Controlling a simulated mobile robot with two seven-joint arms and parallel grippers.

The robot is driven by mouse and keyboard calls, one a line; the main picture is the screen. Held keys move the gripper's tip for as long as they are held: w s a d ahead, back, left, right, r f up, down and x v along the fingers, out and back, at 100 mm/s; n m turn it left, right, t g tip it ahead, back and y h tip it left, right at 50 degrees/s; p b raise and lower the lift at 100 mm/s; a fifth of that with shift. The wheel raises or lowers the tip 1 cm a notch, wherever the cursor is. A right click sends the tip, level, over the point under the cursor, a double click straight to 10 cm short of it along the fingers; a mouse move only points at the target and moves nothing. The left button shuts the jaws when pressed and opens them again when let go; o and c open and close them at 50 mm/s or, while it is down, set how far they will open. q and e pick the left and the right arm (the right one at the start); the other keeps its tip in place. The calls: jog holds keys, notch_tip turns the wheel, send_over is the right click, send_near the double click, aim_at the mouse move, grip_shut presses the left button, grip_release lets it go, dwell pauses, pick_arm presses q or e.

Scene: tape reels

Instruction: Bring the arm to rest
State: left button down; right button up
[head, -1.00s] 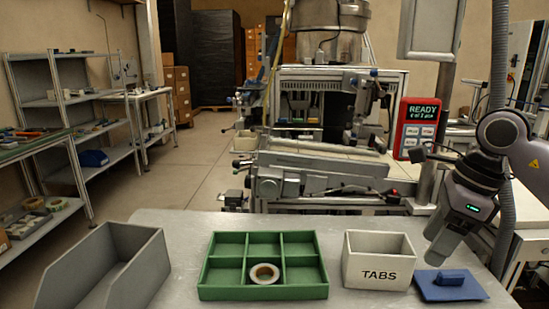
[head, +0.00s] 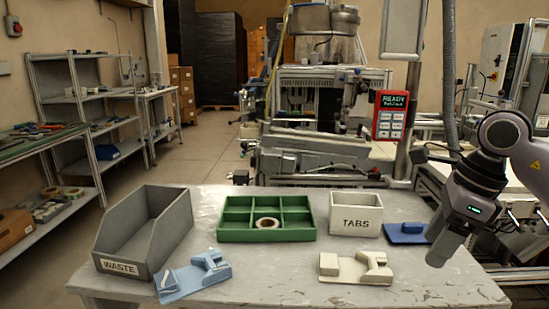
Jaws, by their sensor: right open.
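My right gripper (head: 438,259) hangs at the right, pointing down, beside the table's right part and in front of the blue pad. It is open, and nothing shows between its fingers. My right arm comes in from the right edge, bent at the elbow, with a small green light on the wrist. My left gripper is not in view. A tape reel (head: 267,225) with a brown core lies in a front compartment of the green divided tray (head: 240,237).
On the table (head: 260,285) stand a grey WASTE bin (head: 175,246), a white TABS box (head: 355,227), a blue pad (head: 402,238) with a raised block, a blue dispenser (head: 190,281) and a cream dispenser (head: 340,267). A red READY panel (head: 391,115) is behind.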

jog(key=s+a+f+m+y+p, duration=0.1)
jog(key=s+a+m+y, duration=0.25)
jog(key=a+y, duration=0.6)
jog(key=s+a+f+m+y+p, duration=0.25)
jog(key=a+m+y, duration=0.25)
jog(key=a+y, duration=0.45)
jog(key=d+f+m+t+h, duration=0.2)
jog(key=f+m+t+h, duration=0.25)
jog(key=m, duration=0.45)
jog(key=w+d+f+m+t+h+p, duration=0.1)
jog(key=d+f+m+t+h, duration=0.25)
jog(key=m+t, duration=0.4)
jog(key=d+f+m+t+h, duration=0.2)
jog(key=f+m+t+h, duration=0.25)
jog(key=m, duration=0.65)
pick_arm(q)
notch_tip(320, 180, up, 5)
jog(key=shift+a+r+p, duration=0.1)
jog(key=shift+p, duration=0.4)
pick_arm(e)
jog(key=s+d+f+m+g+h, duration=0.2)
jog(key=s+f+m+g+h, duration=0.1)
jog(key=s+f+m, duration=0.2)
jog(key=s+d+f+m+g+h, duration=0.3)
jog(key=s+f+m+g+h, duration=0.1)
jog(key=s+f, duration=0.5)
notch_tip(320, 180, down, 2)
jog(key=shift+f+m, duration=0.1)
jog(key=shift+m, duration=0.6)
